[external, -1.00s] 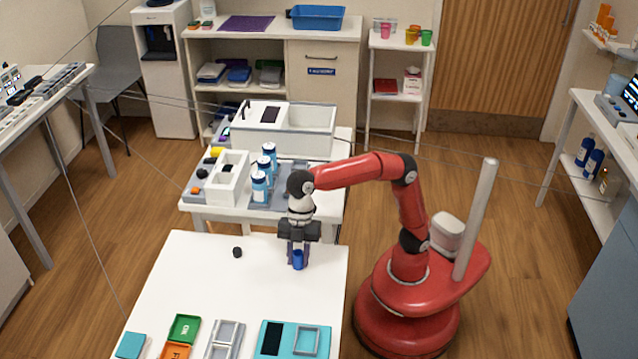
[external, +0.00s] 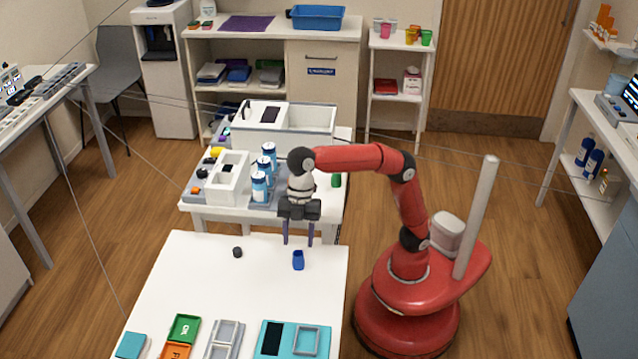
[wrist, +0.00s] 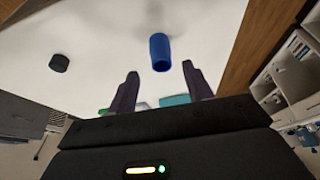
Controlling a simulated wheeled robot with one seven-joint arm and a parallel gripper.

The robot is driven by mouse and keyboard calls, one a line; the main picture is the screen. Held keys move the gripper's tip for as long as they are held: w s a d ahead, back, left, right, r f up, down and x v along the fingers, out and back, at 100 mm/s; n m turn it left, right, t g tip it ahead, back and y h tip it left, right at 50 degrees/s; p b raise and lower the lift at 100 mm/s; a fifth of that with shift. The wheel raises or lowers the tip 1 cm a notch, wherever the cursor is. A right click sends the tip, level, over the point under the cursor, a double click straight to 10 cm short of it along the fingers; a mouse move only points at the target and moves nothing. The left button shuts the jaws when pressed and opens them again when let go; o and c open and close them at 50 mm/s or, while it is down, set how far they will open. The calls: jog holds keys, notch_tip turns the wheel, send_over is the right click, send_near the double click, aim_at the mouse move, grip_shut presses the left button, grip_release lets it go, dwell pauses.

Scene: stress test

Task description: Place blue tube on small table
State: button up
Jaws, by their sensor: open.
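The blue tube (external: 298,260) stands on the white front table (external: 205,270), near its right back part. It looks like a short blue cylinder. My gripper (external: 298,240) hangs just above and behind it, fingers pointing down, spread apart and empty. In the wrist view the tube (wrist: 159,54) lies beyond the fingertips, between their lines, apart from both fingers. I cannot tell from the frames which table is the small one.
A small black cap (external: 237,252) lies left of the tube. Coloured trays and a teal device (external: 293,340) line the table's near end. Behind, another table holds blue-capped bottles (external: 260,187), a white box (external: 228,178) and a green object (external: 336,180). The front table's middle is clear.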

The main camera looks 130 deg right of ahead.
aim_at(296, 268)
jog(key=shift+o, duration=0.5)
jog(key=shift+v, duration=0.8)
jog(key=f+m, duration=0.1)
jog(key=f, duration=0.1)
jog(key=w+a+f+m+h+b, duration=0.1)
jog(key=f+m, duration=0.1)
jog(key=w+a+f+m, duration=0.1)
jog(key=f, duration=0.1)
jog(key=shift+a+f+m+h+b, duration=0.1)
jog(key=shift+f+m+h+b, duration=0.2)
jog(key=shift+h+b, duration=0.1)
jog(key=shift+c, duration=0.4)
